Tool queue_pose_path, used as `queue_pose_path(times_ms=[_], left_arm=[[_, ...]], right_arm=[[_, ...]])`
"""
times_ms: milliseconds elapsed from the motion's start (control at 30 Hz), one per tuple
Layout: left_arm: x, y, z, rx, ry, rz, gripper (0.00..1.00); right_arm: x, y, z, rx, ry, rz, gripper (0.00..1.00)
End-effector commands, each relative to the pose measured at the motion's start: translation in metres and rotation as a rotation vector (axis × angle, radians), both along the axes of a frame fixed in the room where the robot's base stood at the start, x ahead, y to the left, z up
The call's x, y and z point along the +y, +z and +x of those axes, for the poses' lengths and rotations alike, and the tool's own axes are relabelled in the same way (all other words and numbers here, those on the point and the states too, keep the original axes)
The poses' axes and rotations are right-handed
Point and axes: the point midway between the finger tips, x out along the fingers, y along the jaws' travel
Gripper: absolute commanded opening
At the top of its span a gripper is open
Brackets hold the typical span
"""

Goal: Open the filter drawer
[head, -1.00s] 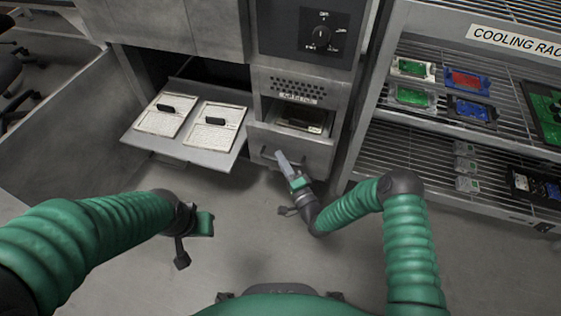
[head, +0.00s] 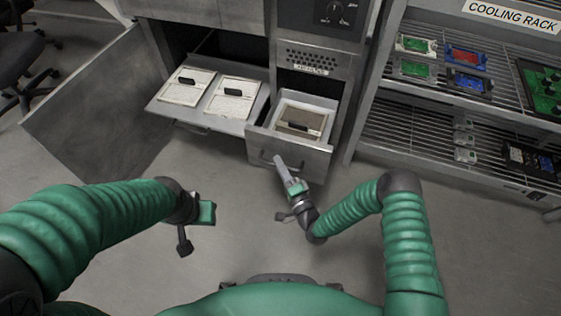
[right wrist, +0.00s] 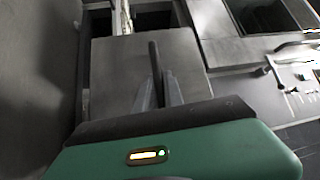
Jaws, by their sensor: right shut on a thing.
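The filter drawer (head: 308,160) is a grey metal drawer under the perforated panel. In the right wrist view the fingers (right wrist: 160,88) close around the dark handle (right wrist: 154,55) in front of the drawer face (right wrist: 115,75). My left gripper (head: 205,213) hangs low over the floor, away from the drawer. Its fingers cannot be made out.
A pulled-out tray (head: 240,127) with two white panels is left of the drawer, beside an open cabinet door (head: 90,100). The cooling rack (head: 400,150) with several colored boards stands close on the right. The floor (head: 240,250) in front is clear.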

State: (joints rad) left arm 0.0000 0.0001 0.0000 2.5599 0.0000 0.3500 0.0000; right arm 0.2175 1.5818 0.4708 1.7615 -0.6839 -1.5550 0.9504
Motion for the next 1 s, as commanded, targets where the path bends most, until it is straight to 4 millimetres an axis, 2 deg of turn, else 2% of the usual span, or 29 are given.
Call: queue_pose_path(times_ms=[33,333,367,500,833,1000], left_arm=[[0.0,0.0,0.0,0.0,0.0,0.0,0.36],[0.0,-0.001,0.0,0.0,0.0,0.0,0.36],[0.0,-0.001,0.0,0.0,0.0,0.0,0.36],[0.0,-0.001,0.0,0.0,0.0,0.0,0.36],[0.0,0.002,0.0,0.0,0.0,0.0,0.36],[0.0,0.015,0.0,0.0,0.0,0.0,0.36]], right_arm=[[-0.001,-0.005,-0.002,0.01,0.0,-0.005,0.0],[-0.001,-0.005,-0.002,0.011,-0.001,-0.005,0.0],[-0.001,-0.005,-0.002,0.011,-0.001,-0.005,0.15],[0.0,-0.004,-0.001,0.007,-0.001,-0.004,0.34],[-0.001,-0.001,-0.003,0.003,0.0,-0.001,0.34],[-0.013,-0.001,-0.027,0.006,-0.001,-0.002,0.34]])
